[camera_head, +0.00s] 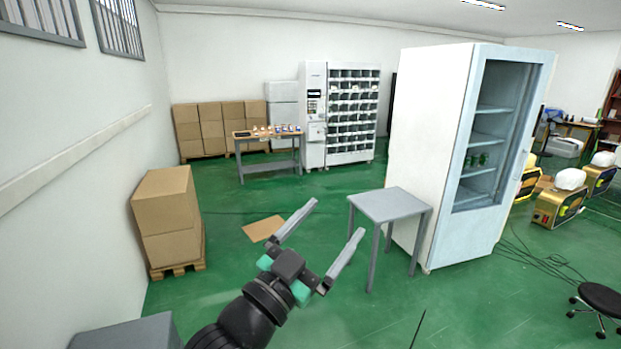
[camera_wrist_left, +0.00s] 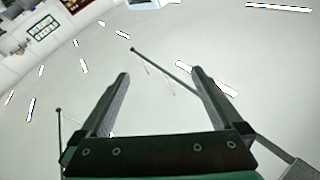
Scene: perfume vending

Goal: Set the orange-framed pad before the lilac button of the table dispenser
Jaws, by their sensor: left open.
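My left gripper (camera_head: 336,218) is open and empty, raised above the green floor in the head view. Its two fingers also show spread apart in the left wrist view (camera_wrist_left: 160,74), which faces the ceiling. A wooden-topped table (camera_head: 270,168) stands far off near the back wall, with several small items on it too small to make out. I cannot pick out the orange-framed pad, the lilac button or the table dispenser in either view. My right gripper is not in view.
A grey stool-like table (camera_head: 391,203) stands right of my gripper, beside a tall white cabinet (camera_head: 432,135). Stacked boxes (camera_head: 166,215) stand on a pallet at left. A white vending machine (camera_head: 314,105) stands at the back. Cardboard (camera_head: 262,228) lies on the otherwise open floor ahead.

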